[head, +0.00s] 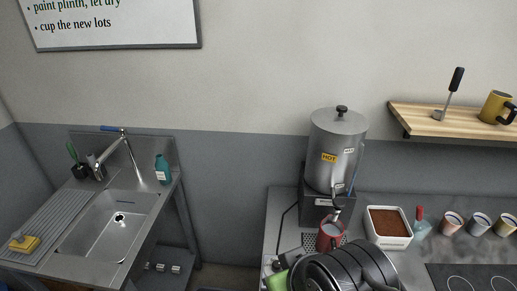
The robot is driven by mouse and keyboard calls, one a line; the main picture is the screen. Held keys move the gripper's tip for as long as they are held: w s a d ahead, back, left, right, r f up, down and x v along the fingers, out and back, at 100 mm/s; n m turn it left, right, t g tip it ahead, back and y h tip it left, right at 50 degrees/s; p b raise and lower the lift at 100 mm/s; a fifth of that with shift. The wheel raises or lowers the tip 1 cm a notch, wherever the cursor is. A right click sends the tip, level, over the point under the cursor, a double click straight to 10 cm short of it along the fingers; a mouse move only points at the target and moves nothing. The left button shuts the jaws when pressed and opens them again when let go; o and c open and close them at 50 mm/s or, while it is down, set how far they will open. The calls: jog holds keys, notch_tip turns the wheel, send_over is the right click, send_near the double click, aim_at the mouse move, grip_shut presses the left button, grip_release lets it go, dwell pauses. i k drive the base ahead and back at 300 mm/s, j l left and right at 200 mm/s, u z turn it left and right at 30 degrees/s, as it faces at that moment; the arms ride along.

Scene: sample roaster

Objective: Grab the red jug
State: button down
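The red jug (329,239) stands upright on the counter under the tap of the steel hot-water urn (335,155), on or at the drip grid. Its open top faces up, and the urn's tap hangs just above it. Dark rounded shapes in the foreground cover the counter just in front of the jug and partly hide its lower side. I cannot make out my gripper or its fingertips in the head view, so its distance from the jug does not show.
A white tub of brown grounds (389,243), a red-capped bottle (421,224) and several cups (479,224) stand right of the jug. A dark hob (470,279) lies nearer. A wooden shelf (440,121) hangs above. A steel sink (105,224) is at left.

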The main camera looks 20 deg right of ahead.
aim_at(327, 241)
jog(key=l+z, duration=0.2)
jog(key=z, duration=0.25)
jog(key=l+z, duration=0.25)
jog(key=z, duration=0.25)
jog(key=k+l, duration=0.05)
